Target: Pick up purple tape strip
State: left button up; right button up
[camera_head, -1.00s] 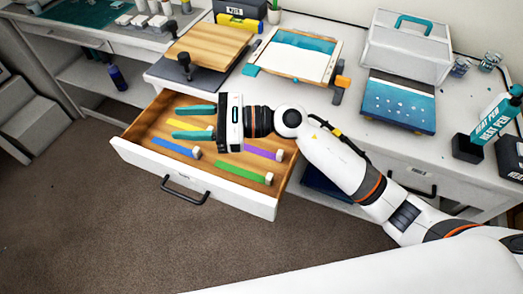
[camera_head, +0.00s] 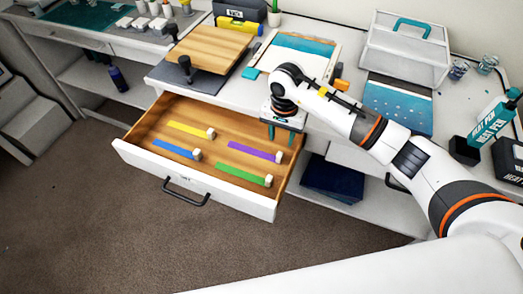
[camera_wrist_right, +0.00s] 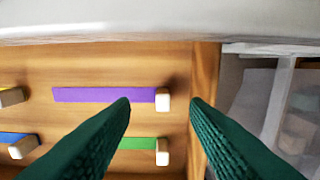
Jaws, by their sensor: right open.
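The purple tape strip (camera_head: 252,151) lies flat in the open wooden drawer, with a small white block (camera_head: 279,157) at its right end. It also shows in the right wrist view (camera_wrist_right: 105,95), just beyond the fingertips. My right gripper (camera_head: 282,130) points down over the drawer's right rear part, above and behind the block end of the strip. Its teal fingers are apart and empty; they also show in the right wrist view (camera_wrist_right: 160,103), with the white block seen between the tips. My left gripper is not in view.
The drawer (camera_head: 230,201) also holds yellow (camera_head: 188,129), blue (camera_head: 173,148) and green (camera_head: 240,173) strips with white end blocks. The drawer's right wall (camera_wrist_right: 205,75) is close to one finger.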

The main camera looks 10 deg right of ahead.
aim_at(280, 154)
jog(key=shift+f, duration=0.7)
jog(key=f, duration=0.1)
jog(key=s+f+p, duration=0.1)
jog(key=f+p, duration=0.1)
jog(key=f, duration=0.1)
jog(key=shift+s+a, duration=0.15)
jog(key=shift+a, duration=0.1)
jog(key=shift+f, duration=0.65)
grip_shut()
